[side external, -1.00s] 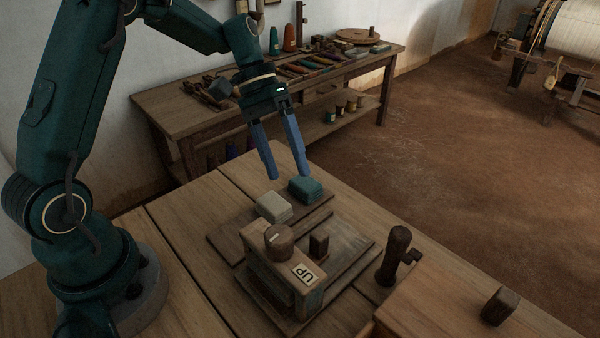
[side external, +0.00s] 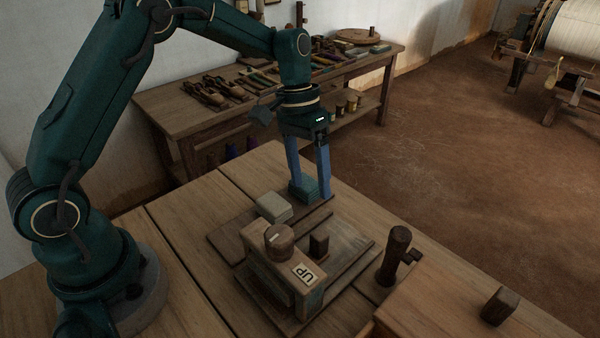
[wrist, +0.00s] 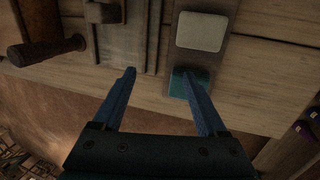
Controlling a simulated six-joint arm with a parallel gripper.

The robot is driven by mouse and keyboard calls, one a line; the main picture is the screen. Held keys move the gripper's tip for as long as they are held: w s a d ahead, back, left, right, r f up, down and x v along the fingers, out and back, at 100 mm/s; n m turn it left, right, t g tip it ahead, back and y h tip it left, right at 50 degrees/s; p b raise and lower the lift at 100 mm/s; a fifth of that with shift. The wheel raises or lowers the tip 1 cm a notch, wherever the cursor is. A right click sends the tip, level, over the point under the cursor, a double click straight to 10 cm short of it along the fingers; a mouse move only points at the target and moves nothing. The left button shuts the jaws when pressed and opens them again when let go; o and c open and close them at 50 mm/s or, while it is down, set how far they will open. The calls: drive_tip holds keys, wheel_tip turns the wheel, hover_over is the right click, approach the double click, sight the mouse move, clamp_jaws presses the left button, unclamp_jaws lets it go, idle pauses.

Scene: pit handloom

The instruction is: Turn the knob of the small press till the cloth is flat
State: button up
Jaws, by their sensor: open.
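The small press (side external: 257,262) is a wooden block on a base board, with a round brown knob (side external: 279,238) on top and an "UP" label (side external: 303,273). A pale folded cloth (side external: 273,206) and a teal folded cloth (side external: 312,183) lie on a dark board behind it; the wrist view also shows the pale cloth (wrist: 199,31) and the teal cloth (wrist: 178,84). My gripper (side external: 311,192) is open, fingers pointing down, at the teal cloth and away from the knob. In the wrist view one finger overlaps the teal cloth; I cannot tell if they touch.
A short dark post (side external: 319,244) stands on the press base. A dark upright handle (side external: 397,256) stands to its right. A wooden block (side external: 500,307) sits on the raised front-right surface. A tool bench (side external: 170,115) stands behind. The left of the table is clear.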

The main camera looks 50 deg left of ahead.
drive_tip(key=shift+s+d+r+n+g+y, duration=0.15)
drive_tip(key=shift+s+r+n, duration=0.1)
drive_tip(key=shift+s+n, duration=0.3)
drive_tip(key=shift+s+d+r+n+g+y, duration=0.15)
drive_tip(key=shift+s+r+n, duration=0.15)
drive_tip(key=shift+s, duration=0.35)
drive_tip(key=s+d+r+n+y, duration=0.1)
drive_tip(key=s+d+r, duration=0.2)
drive_tip(key=s, duration=0.1)
wheel_tip(320, 180, up, 7)
drive_tip(key=m+t+y, duration=0.1)
hover_over(279, 233)
drive_tip(key=shift+w+a+f, duration=0.1)
drive_tip(key=shift+a, duration=0.1)
drive_tip(key=shift+d+m, duration=0.2)
drive_tip(key=shift+m, duration=0.05)
drive_tip(key=shift+f, duration=2.5)
clamp_jaws()
